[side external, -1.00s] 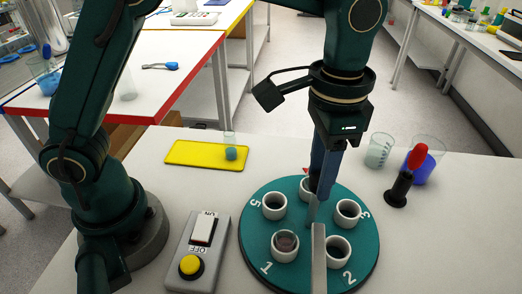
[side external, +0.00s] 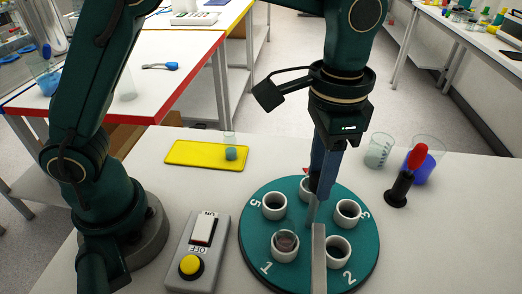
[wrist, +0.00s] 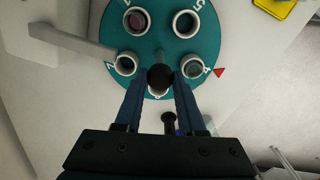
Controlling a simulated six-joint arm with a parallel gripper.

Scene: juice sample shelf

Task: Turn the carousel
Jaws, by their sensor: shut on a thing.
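The carousel (side external: 310,267) is a round teal disc on the white table, with white cups in a ring and numbers on its rim. The cup by number 1 (side external: 285,246) holds something dark reddish; it shows at upper left in the wrist view (wrist: 137,20). My gripper (side external: 319,188) points down over the disc's middle. In the wrist view its blue fingers (wrist: 160,80) are shut on a dark round knob (wrist: 160,77). The fingers hide the knob in the side view. A red triangle (wrist: 219,71) lies beside number 4.
A grey bar (side external: 318,262) reaches over the disc's near edge, between cups 1 and 2. A switch box (side external: 197,255) with a yellow button stands left. A yellow tray (side external: 200,154) lies behind. Beakers (side external: 380,150) and a red-topped tool in a black holder (side external: 399,190) stand right.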

